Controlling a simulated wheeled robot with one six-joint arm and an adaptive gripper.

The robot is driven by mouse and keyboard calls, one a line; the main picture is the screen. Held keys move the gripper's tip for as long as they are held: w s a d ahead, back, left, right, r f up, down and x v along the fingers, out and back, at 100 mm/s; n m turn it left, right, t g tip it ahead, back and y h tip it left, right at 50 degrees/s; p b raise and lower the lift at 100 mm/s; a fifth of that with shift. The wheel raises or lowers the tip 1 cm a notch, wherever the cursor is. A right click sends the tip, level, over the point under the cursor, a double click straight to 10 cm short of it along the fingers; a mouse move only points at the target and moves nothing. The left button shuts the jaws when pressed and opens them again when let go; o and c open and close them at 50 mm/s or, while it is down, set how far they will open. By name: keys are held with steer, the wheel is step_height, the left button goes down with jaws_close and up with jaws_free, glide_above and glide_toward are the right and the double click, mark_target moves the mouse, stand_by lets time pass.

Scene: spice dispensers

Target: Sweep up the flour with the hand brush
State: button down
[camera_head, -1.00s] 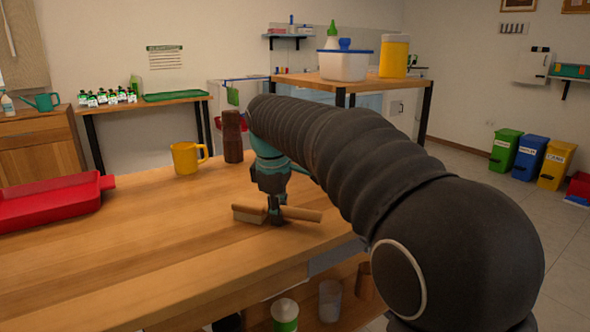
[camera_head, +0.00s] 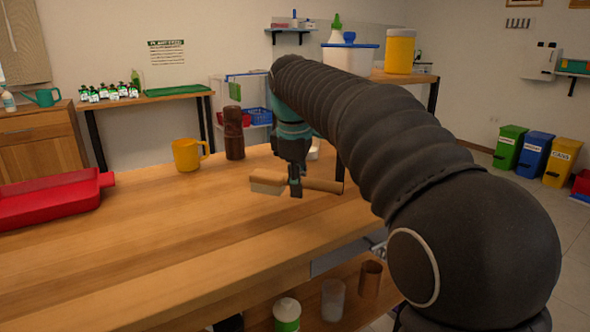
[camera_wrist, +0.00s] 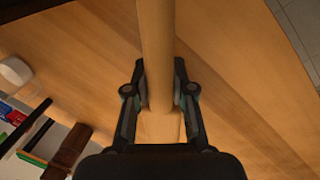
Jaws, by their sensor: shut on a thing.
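The hand brush has a tan wooden handle (camera_head: 324,185) and pale bristles (camera_head: 266,187) at its left end. My gripper (camera_head: 295,188) is shut on the handle, pointing down, with the brush across it near the right part of the table. Whether the bristles touch the table I cannot tell. In the wrist view the handle (camera_wrist: 155,45) runs between the two fingers of my gripper (camera_wrist: 160,95). I can make out no flour in either view.
A red tray (camera_head: 52,201) lies at the table's left. A yellow mug (camera_head: 186,155) and a dark brown cylinder (camera_head: 234,134) stand at the back. A white object (camera_head: 314,150) is partly hidden behind my gripper. The table's front middle (camera_head: 170,235) is clear.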

steer(key=shift+r, duration=1.35)
